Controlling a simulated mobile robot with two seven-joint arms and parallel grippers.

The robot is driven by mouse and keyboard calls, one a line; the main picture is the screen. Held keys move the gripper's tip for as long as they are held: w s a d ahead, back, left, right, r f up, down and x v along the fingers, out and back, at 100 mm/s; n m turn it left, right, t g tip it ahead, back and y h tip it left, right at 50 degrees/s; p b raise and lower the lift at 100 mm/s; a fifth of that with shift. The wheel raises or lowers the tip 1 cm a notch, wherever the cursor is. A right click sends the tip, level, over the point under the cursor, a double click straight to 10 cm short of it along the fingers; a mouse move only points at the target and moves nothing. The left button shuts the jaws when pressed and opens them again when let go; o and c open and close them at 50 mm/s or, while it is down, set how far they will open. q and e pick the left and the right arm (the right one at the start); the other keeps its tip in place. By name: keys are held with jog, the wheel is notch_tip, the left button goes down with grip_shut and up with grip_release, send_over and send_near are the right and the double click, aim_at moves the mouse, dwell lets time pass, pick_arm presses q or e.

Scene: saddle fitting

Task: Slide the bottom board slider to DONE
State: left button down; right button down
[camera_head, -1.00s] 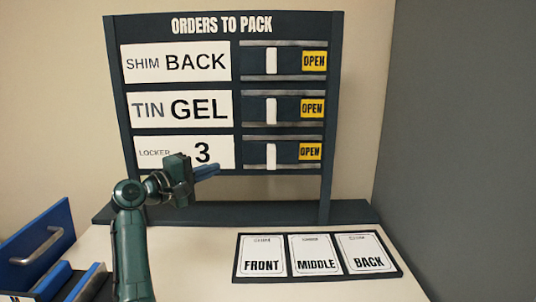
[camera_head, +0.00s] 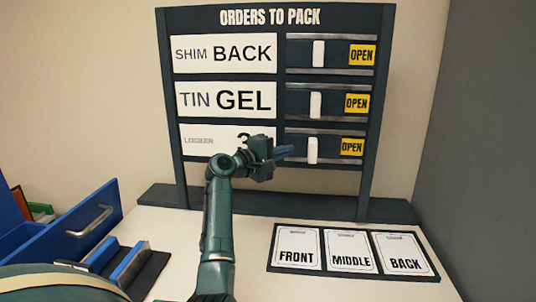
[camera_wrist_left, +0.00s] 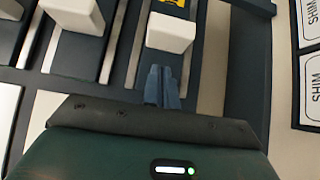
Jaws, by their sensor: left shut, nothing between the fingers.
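The order board (camera_head: 274,17) stands upright at the back. Its bottom slider has a white knob (camera_head: 312,151) in a dark track, with a yellow OPEN label (camera_head: 352,146) uncovered to its right. No DONE label shows. My left gripper (camera_head: 290,153) is shut and empty, its fingertips just left of the bottom knob. In the left wrist view, the shut fingers (camera_wrist_left: 162,86) point at the white bottom knob (camera_wrist_left: 170,32), with a small gap appearing between them. My left gripper and arm partly cover the LOCKER row card (camera_head: 196,141). My right gripper is not in view.
The top knob (camera_head: 318,54) and middle knob (camera_head: 316,104) also sit left of OPEN labels. A tray of FRONT, MIDDLE and BACK cards (camera_head: 352,266) lies at front right. A blue drawer (camera_head: 72,226) stands at left. A grey wall (camera_head: 490,130) bounds the right.

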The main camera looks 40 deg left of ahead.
aim_at(313, 149)
pick_arm(q)
jog(key=shift+w+d, duration=0.4)
jog(key=shift+d, duration=0.35)
jog(key=shift+w+d, duration=0.4)
jog(key=shift+d, duration=0.3)
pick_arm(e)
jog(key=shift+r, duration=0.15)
pick_arm(q)
jog(key=w+d+p, duration=0.2)
jog(key=w+d, duration=0.1)
jog(key=d, duration=0.3)
jog(key=shift+w, duration=0.25)
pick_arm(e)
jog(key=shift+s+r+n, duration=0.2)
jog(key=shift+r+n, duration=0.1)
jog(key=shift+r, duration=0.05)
pick_arm(q)
jog(key=shift+d, duration=0.1)
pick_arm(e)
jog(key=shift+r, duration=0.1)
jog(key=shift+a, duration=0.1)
